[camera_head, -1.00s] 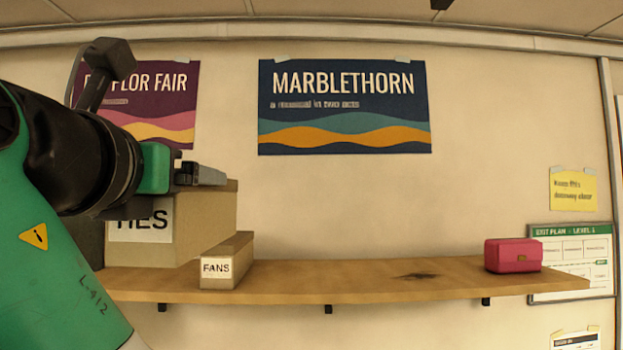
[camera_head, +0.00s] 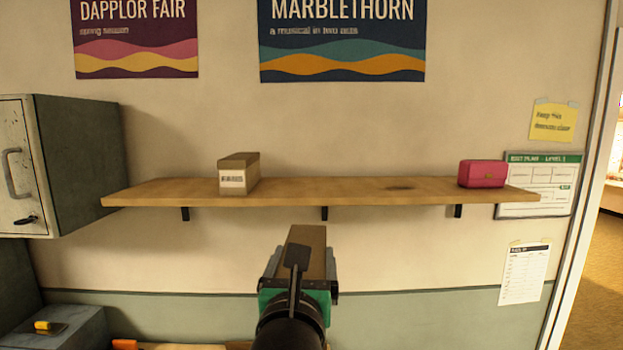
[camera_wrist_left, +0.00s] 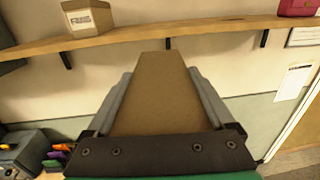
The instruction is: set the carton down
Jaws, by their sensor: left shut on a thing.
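A plain brown carton (camera_head: 308,240) is in my left gripper (camera_head: 300,262), in front of the wall and lower than the shelf. In the left wrist view the carton (camera_wrist_left: 155,95) sits between the two grey fingers of the gripper (camera_wrist_left: 158,88), which press on its sides. I see mainly its top; any label on it is hidden. It touches nothing else that I can see, but its underside is hidden. My right gripper is in neither view.
The wooden shelf (camera_head: 340,192) holds a small labelled box (camera_head: 239,175) at the left and a pink case (camera_head: 482,173) at the right, with clear board between them. A grey wall cabinet (camera_head: 75,165) hangs at the left. A grey box (camera_head: 65,330) stands low at the left.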

